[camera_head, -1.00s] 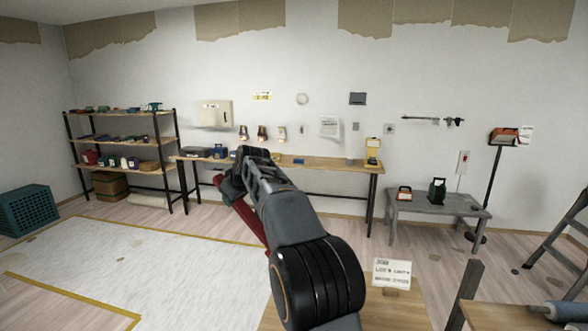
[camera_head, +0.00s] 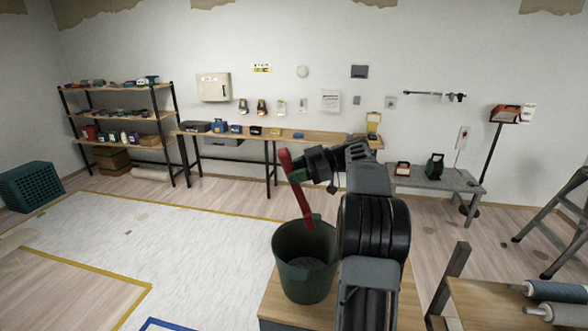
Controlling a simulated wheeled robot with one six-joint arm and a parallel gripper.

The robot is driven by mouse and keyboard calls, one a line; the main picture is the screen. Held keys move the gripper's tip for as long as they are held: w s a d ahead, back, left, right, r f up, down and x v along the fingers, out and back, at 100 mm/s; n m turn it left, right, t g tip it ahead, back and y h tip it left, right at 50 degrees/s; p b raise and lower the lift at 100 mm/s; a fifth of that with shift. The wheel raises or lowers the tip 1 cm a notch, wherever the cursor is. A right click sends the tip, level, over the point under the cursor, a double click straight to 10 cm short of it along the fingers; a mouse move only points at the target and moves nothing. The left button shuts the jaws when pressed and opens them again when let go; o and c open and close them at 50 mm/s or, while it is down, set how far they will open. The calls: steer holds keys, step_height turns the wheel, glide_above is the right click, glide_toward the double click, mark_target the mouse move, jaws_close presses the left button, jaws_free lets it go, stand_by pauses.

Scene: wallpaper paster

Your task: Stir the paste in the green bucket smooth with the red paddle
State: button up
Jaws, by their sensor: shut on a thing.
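The green bucket (camera_head: 305,262) stands upright on a low wooden table (camera_head: 281,302) at the lower middle. Its inside looks dark grey-green, and the paste in it cannot be made out clearly. My gripper (camera_head: 295,167) is shut on the red paddle (camera_head: 297,187) and holds it tilted above the bucket. The paddle's lower end is at the height of the far rim in the picture; I cannot tell whether it is inside the rim. My arm hides the right part of the table.
A wooden bench (camera_head: 457,308) with rollers (camera_head: 556,291) is at the lower right. A stepladder (camera_head: 556,220) stands at the right edge. A long workbench (camera_head: 290,136) and a shelf rack (camera_head: 122,116) line the back wall.

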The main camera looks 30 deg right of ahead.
steer(key=s+a+f+b, duration=0.3)
steer(key=a+f+b, duration=0.25)
steer(key=a, duration=0.35)
steer(key=w+d+f+b, duration=0.1)
steer(key=d+f+b, duration=0.3)
steer(key=f+b, duration=0.6)
steer(key=w+d+f+b, duration=0.2)
steer(key=d+f+b, duration=0.3)
steer(key=f+b, duration=0.5)
step_height(320, 180, down, 2)
steer(key=shift+f+b, duration=0.1)
steer(key=shift+b, duration=0.2)
stand_by(0.5)
steer(key=shift+d, duration=0.1)
